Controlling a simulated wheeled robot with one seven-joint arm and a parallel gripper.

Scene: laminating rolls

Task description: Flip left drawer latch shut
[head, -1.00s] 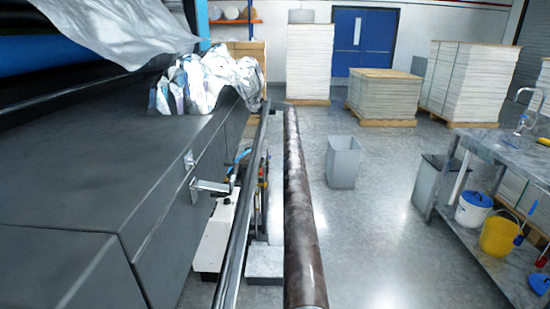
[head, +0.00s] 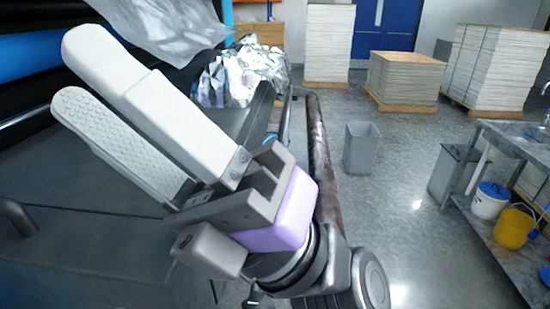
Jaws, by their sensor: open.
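My gripper (head: 85,75) is large in the foreground of the head view, in front of the dark grey machine cabinet. Its two pale fingers point up and left, with a gap between them, and nothing is held. The drawer latch seen earlier on the cabinet front is hidden now behind my gripper and arm. A dark handle-like bar (head: 18,217) shows on the cabinet at the far left edge. I cannot tell whether it belongs to the left drawer latch. The fingers appear apart from it.
A long brown roller (head: 322,150) lies beside the cabinet. A grey bin (head: 361,148) stands on the floor. A workbench (head: 510,140) is at the right, with a yellow bucket (head: 514,228) on its lower shelf. Open floor lies between.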

